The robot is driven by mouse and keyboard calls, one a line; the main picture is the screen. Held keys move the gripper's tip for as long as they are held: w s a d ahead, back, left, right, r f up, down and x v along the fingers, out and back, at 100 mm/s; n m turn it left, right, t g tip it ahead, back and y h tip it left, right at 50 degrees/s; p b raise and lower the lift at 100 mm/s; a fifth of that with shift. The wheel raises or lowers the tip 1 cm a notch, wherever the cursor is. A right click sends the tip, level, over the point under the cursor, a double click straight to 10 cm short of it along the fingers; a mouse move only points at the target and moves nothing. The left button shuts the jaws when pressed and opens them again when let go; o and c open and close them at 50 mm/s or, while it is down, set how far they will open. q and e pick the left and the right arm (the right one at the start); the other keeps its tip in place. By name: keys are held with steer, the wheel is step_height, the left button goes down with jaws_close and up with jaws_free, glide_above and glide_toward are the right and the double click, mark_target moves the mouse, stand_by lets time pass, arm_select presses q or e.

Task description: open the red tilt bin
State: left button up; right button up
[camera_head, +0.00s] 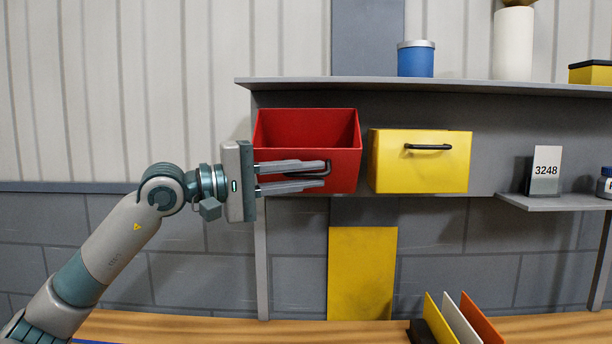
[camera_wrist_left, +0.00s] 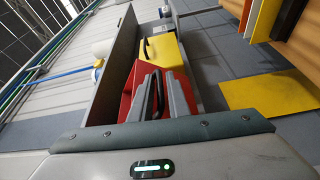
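The red tilt bin (camera_head: 335,128) hangs on the grey rack and is tilted forward, its open top and inside showing in the head view. My left gripper (camera_head: 322,176) is at the bin's front, with its fingers above and below the dark bar handle (camera_head: 327,167). A small gap shows between the fingers; whether they press on the handle is hard to see. In the left wrist view the fingers (camera_wrist_left: 160,93) reach to the red bin (camera_wrist_left: 128,97) and partly cover its handle. My right gripper is not in view.
A yellow bin (camera_head: 420,165) with a black handle sits closed to the right. A shelf (camera_head: 420,83) above carries a blue canister (camera_head: 416,60). Colored boards (camera_head: 460,318) stand on the wooden bench below. A small shelf (camera_head: 555,203) holds a 3248 card.

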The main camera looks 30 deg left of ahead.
arm_select(q)
steer(key=shift+s+a, duration=0.1)
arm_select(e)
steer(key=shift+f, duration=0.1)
